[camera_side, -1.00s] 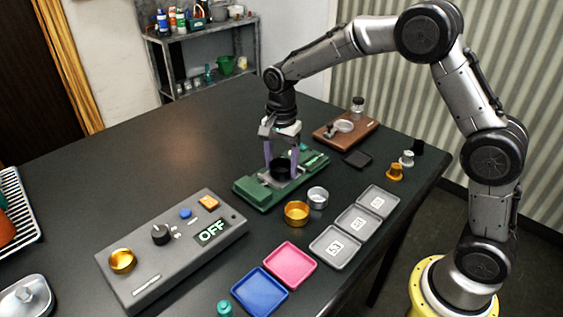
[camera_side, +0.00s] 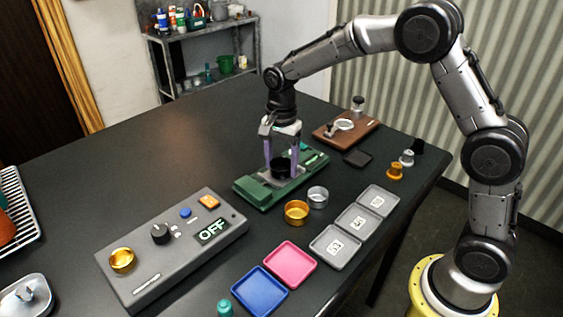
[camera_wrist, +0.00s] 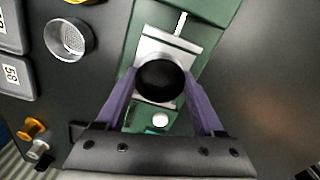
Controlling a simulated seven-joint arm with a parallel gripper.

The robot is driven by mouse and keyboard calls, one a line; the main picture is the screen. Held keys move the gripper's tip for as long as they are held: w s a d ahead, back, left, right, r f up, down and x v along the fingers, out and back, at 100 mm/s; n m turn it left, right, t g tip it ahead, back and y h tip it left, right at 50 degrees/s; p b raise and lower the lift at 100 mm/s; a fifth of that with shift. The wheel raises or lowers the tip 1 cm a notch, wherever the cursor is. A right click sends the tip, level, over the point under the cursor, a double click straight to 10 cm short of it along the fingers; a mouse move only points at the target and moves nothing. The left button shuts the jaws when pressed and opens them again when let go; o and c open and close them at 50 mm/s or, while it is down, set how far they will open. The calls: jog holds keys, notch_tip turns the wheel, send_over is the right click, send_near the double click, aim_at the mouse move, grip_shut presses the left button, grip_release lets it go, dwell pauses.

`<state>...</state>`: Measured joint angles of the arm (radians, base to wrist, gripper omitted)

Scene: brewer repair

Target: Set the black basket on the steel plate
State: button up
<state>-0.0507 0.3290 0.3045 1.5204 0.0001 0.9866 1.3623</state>
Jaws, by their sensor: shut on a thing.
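The black basket (camera_side: 281,170) is a small dark round cup; it also shows in the wrist view (camera_wrist: 160,82). My gripper (camera_side: 281,165) points down with its two purple fingers on opposite sides of the basket, shut on it. In the wrist view the fingers (camera_wrist: 160,78) press against its rim. The steel plate (camera_wrist: 152,47) lies on the green base (camera_side: 248,193), directly under the basket. The basket looks upright over the plate; its underside is hidden, so I cannot tell whether it touches.
A gold cup (camera_side: 296,211) and a silver mesh cup (camera_side: 317,195) stand just right of the green base. Grey trays (camera_side: 357,222), a pink tray (camera_side: 290,264) and a blue tray (camera_side: 260,290) lie in front. The grey control box (camera_side: 172,250) reads OFF.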

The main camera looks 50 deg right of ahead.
jog(key=shift+f, duration=0.15)
jog(key=o, duration=1.3)
jog(key=shift+o, duration=0.2)
jog(key=shift+r, duration=3.55)
